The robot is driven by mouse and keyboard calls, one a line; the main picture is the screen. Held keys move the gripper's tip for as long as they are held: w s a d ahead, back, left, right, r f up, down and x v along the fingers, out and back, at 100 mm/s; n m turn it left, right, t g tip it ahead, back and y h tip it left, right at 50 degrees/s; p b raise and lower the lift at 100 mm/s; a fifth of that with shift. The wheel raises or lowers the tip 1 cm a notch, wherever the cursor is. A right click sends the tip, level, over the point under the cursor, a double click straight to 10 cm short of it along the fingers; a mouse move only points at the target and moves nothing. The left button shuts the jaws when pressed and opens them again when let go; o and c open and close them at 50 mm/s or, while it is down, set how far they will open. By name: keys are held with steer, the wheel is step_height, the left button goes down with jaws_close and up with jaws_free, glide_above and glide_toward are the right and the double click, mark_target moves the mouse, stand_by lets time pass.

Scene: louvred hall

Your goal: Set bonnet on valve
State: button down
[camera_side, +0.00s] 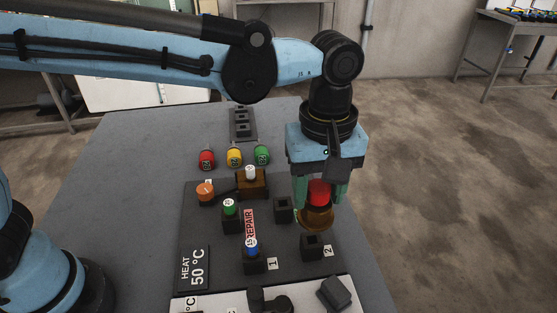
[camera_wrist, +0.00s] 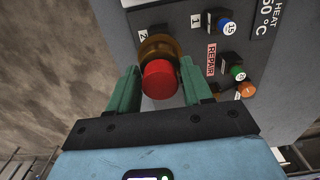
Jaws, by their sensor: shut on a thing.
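My gripper (camera_side: 319,194) has its green fingers shut on a red-topped piece with a brass-coloured flange, which I take for the bonnet (camera_side: 317,216). It is held upright above the right part of the dark board, behind the black socket marked 2 (camera_side: 315,247). In the wrist view my gripper (camera_wrist: 160,88) has the red cylinder of the bonnet (camera_wrist: 160,80) between its fingers, with the brass ring beyond it. Its underside is hidden. I cannot tell for certain which part is the valve; a brown block (camera_side: 252,185) with a white-capped piece stands on the board's back part.
On the dark board (camera_side: 220,265) stand a blue-capped piece (camera_side: 251,247) by label 1, a green-capped piece (camera_side: 229,208) and an orange knob (camera_side: 205,192). Red, yellow and green pieces (camera_side: 234,157) line the table behind. The table's left side (camera_side: 120,200) is clear.

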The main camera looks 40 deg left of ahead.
steer(key=w+a+r+n, duration=0.3)
steer(key=w+a, duration=0.2)
steer(key=a, duration=0.6)
steer(key=n, duration=0.3)
glide_toward(250, 168)
steer(key=shift+f, duration=0.55)
steer(key=shift+f, duration=0.3)
steer(key=shift+f, duration=2.25)
steer(key=shift+c, duration=2)
jaws_free()
